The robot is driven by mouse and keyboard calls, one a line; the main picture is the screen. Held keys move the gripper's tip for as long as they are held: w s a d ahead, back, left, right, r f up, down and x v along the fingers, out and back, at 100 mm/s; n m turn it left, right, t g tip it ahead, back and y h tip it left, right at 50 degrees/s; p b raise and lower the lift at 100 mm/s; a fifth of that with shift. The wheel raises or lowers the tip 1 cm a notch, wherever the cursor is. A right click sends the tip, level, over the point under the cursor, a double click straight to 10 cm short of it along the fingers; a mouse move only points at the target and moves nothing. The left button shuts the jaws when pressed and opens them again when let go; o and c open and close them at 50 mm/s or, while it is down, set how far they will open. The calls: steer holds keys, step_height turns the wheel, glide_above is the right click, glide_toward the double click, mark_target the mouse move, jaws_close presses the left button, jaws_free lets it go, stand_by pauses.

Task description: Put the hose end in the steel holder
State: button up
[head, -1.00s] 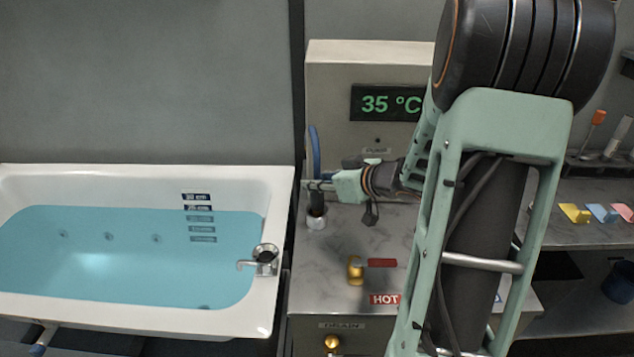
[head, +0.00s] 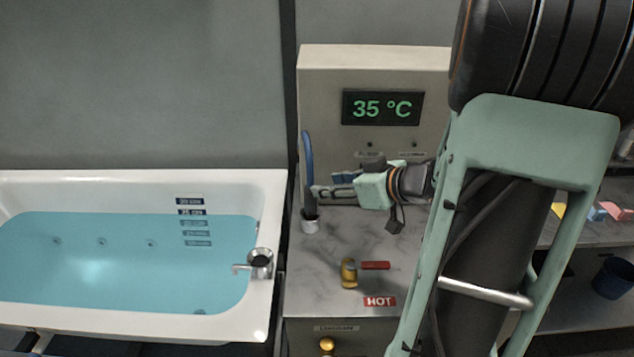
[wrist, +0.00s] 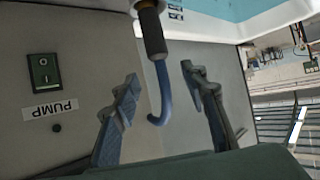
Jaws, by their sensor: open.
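The hose end (head: 311,203) is a dark sleeve on a blue hose (head: 307,155). It stands roughly upright with its lower part in the small steel holder (head: 310,225) on the marble counter. My gripper (head: 318,191) is open and points left at the hose, just right of it. In the wrist view the dark hose end (wrist: 152,32) is near the top, and the blue hose (wrist: 163,90) hooks down between the two spread fingers of my gripper (wrist: 162,88), apart from both. How deep the end sits in the holder is hidden.
The white bathtub (head: 262,315) with blue water is left of the counter (head: 322,272). A brass valve with a red lever (head: 376,265) stands in front of my gripper, by a HOT label (head: 380,301). The panel with the 35 °C display (head: 383,107) rises behind.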

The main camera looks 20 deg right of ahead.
steer(key=v, duration=0.4)
stand_by(0.6)
